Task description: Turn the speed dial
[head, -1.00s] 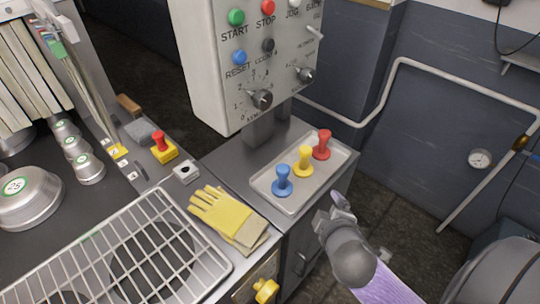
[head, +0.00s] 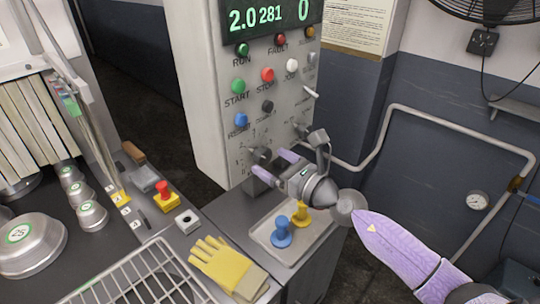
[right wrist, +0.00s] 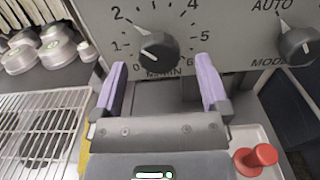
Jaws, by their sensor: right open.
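The speed dial (right wrist: 158,50), a dark knob with a white pointer, sits on the grey control panel (right wrist: 235,25). Its scale is marked up to 6 and the pointer aims near 2. It also shows at the panel's lower edge in the head view (head: 259,155). My right gripper (right wrist: 161,62) is open and empty in front of the dial. Its lilac fingers stand apart, one to each side of and slightly below the knob. In the head view my right gripper (head: 268,160) partly covers the panel's lower part. My left gripper is not in view.
A mode knob (right wrist: 298,44) is right of the dial. The panel display (head: 268,15) reads 2.0, 281 and 0.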

